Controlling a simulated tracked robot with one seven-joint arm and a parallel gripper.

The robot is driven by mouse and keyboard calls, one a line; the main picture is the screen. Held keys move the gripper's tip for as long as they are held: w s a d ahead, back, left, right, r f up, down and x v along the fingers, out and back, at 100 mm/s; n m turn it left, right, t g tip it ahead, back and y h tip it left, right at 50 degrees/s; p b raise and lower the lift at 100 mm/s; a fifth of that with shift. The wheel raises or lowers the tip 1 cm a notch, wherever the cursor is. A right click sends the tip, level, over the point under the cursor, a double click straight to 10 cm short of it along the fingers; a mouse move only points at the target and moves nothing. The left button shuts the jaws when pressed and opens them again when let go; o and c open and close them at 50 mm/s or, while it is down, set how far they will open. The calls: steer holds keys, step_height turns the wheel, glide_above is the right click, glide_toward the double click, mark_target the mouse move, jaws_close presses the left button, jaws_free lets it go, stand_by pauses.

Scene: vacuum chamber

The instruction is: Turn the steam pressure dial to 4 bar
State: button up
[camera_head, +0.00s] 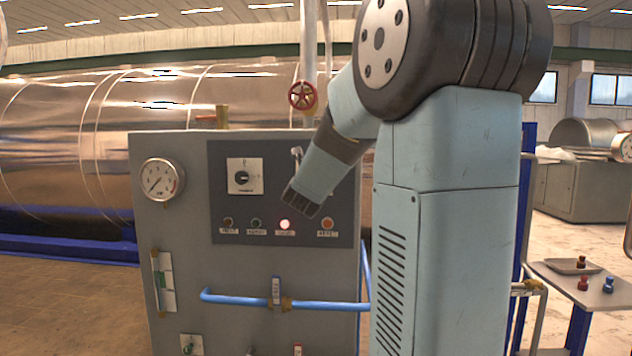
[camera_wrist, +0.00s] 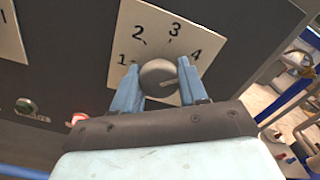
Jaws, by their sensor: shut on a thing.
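The steam pressure dial is a round dark grey knob (camera_wrist: 158,77) on a white plate (camera_wrist: 150,20) numbered 1, 2, 3 and 4 in the wrist view. My gripper (camera_wrist: 158,70) is shut on this knob, with one pale blue finger on each side. The number 4 stands up and right of the knob. The knob's pointer is too unclear to read against the numbers. In the head view my gripper (camera_head: 302,205) is at the right part of the dark control panel (camera_head: 225,210), and my arm hides the dial.
Another knob (camera_head: 243,178) sits on a white plate left of my gripper. A row of lamps, one a lit red lamp (camera_head: 285,224), runs below. A round gauge (camera_head: 162,179) is at the left. A blue pipe (camera_head: 240,299) crosses lower down. A side table (camera_head: 560,280) stands at the right.

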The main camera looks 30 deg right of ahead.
steer(key=shift+s+d+f, duration=0.1)
steer(key=shift+d+f, duration=0.05)
steer(key=shift+f, duration=0.25)
steer(key=o, duration=0.8)
steer(key=shift+o, duration=0.9)
steer(key=shift+r, duration=0.2)
steer(key=v, duration=1.3)
steer(key=shift+s+a, duration=0.25)
steer(key=shift+a, duration=0.1)
